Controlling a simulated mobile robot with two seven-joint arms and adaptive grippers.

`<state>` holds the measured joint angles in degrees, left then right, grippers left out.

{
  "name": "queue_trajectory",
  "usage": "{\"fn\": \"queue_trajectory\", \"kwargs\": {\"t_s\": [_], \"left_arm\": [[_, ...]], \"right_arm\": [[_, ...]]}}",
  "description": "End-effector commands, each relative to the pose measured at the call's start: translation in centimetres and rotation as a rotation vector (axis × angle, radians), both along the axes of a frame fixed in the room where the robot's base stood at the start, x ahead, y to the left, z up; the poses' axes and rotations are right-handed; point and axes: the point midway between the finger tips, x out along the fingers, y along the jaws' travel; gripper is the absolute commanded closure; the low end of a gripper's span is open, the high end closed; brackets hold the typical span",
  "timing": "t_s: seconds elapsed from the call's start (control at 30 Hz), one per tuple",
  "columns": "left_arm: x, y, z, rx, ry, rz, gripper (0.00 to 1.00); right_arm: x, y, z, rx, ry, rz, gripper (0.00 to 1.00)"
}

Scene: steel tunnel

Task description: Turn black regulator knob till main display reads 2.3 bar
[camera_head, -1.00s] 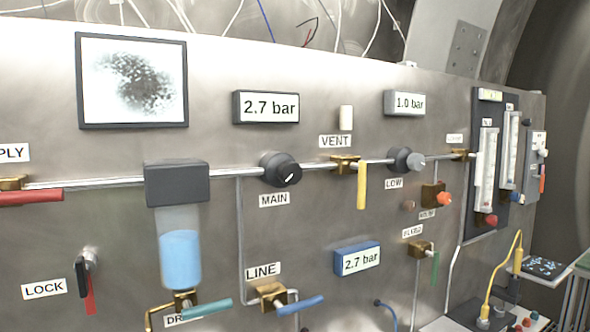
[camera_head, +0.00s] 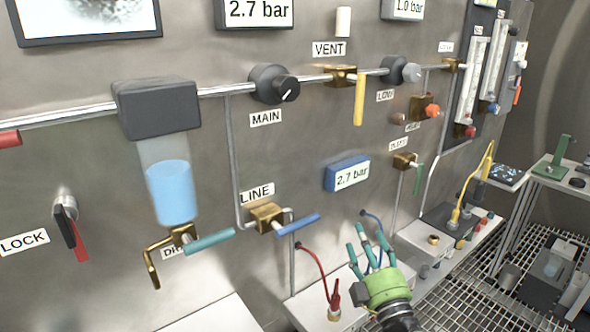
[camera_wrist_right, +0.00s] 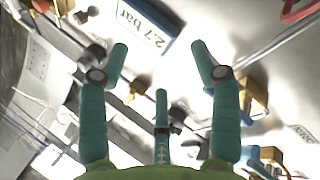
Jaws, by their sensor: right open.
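The black regulator knob (camera_head: 275,85) labelled MAIN sits on the horizontal pipe, with a white mark on its face. The main display (camera_head: 254,11) above it reads 2.7 bar; its top is cut off. My right gripper (camera_head: 368,240), green with teal fingers, is low in the head view, below and right of the knob and well apart from it. Its fingers are spread and empty. The right wrist view shows the open fingers (camera_wrist_right: 160,70) with a blue-framed 2.7 bar display (camera_wrist_right: 145,28) beyond them. My left gripper is not in view.
The blue LINE handle (camera_head: 297,224) and blue-framed display (camera_head: 347,173) lie between gripper and knob. A white box (camera_head: 325,312) with a red hose stands below.

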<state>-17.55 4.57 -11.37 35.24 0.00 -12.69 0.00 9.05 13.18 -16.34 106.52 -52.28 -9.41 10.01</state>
Motion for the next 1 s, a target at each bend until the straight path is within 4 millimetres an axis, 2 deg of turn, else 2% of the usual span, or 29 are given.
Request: {"fn": "queue_trajectory", "kwargs": {"t_s": [0.03, 0.07, 0.1, 0.2, 0.23, 0.3, 0.4, 0.5, 0.6, 0.7, 0.8, 1.0], "left_arm": [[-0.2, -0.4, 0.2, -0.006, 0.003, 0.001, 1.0], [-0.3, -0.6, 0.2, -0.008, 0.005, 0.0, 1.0], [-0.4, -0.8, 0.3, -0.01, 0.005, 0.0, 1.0], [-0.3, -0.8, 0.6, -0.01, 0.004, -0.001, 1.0], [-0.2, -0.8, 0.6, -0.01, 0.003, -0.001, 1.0], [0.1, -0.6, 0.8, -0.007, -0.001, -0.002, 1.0], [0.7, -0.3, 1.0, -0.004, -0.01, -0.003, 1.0], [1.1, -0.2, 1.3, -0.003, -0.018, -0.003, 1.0], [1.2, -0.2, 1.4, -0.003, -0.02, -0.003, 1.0], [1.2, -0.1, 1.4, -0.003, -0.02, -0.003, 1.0], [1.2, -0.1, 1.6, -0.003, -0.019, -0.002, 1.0], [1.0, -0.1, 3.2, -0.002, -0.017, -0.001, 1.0]], "right_arm": [[-0.2, 2.2, 6.0, -0.105, -0.167, 0.067, 0.36], [-0.8, 3.7, 9.0, -0.178, -0.261, 0.107, 0.36], [-2.0, 5.9, 13.0, -0.29, -0.391, 0.16, 0.36], [-5.9, 11.4, 20.1, -0.633, -0.685, 0.272, 0.36], [-7.0, 12.7, 21.3, -0.745, -0.755, 0.294, 0.36], [-8.8, 15.1, 23.3, -1.021, -0.881, 0.316, 0.36], [-9.4, 16.3, 25.0, -1.416, -0.963, 0.274, 0.36], [-8.5, 15.2, 26.8, -1.74, -0.939, 0.159, 0.36], [-7.6, 13.2, 29.0, -1.953, -0.863, 0.028, 0.36], [-7.1, 11.5, 30.6, -2.064, -0.792, -0.07, 0.36], [-6.8, 10.8, 31.4, -2.105, -0.755, -0.111, 0.36], [-4.8, 12.2, 31.6, -2.108, -0.748, -0.11, 0.36]]}}
